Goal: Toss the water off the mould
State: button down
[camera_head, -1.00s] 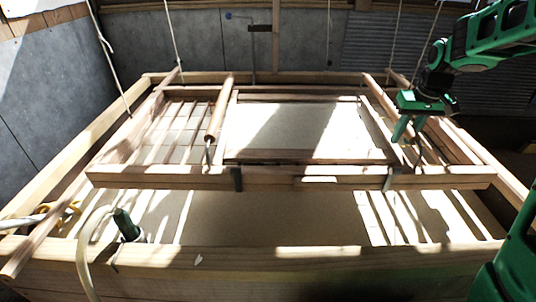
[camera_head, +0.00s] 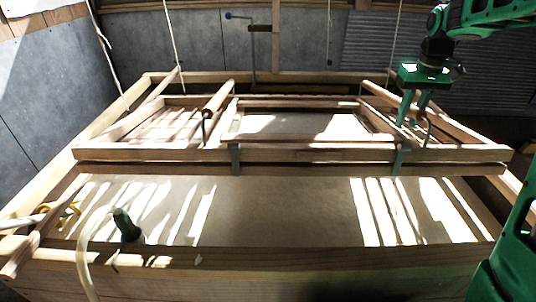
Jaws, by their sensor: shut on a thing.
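The mould is a wooden frame (camera_head: 290,156) with a screen inside, hanging on ropes over a wide wooden vat. Its front rail sits above the vat, clear of the surface below. My gripper (camera_head: 413,116) comes down over the mould's right side and is shut on a wooden bar there; the exact grip is partly hidden by the green fingers. A similar bar (camera_head: 218,97) stands out on the mould's left side. Bright sun patches lie on the screen, and I cannot tell how much water is on it.
The vat (camera_head: 260,258) has a thick front wall, with a pale surface (camera_head: 285,205) inside. A green fitting (camera_head: 126,224) and a pale hose (camera_head: 84,262) are at its front left. Ropes (camera_head: 171,40) hang from above. Grey walls stand behind.

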jog(key=shift+s+f+t, duration=0.3)
jog(key=shift+f+t, duration=0.2)
jog(key=shift+f, duration=0.25)
jog(key=shift+s+f+t, duration=0.25)
jog(key=shift+f+t, duration=0.25)
jog(key=shift+f, duration=0.2)
jog(key=c, duration=1.4)
grip_release()
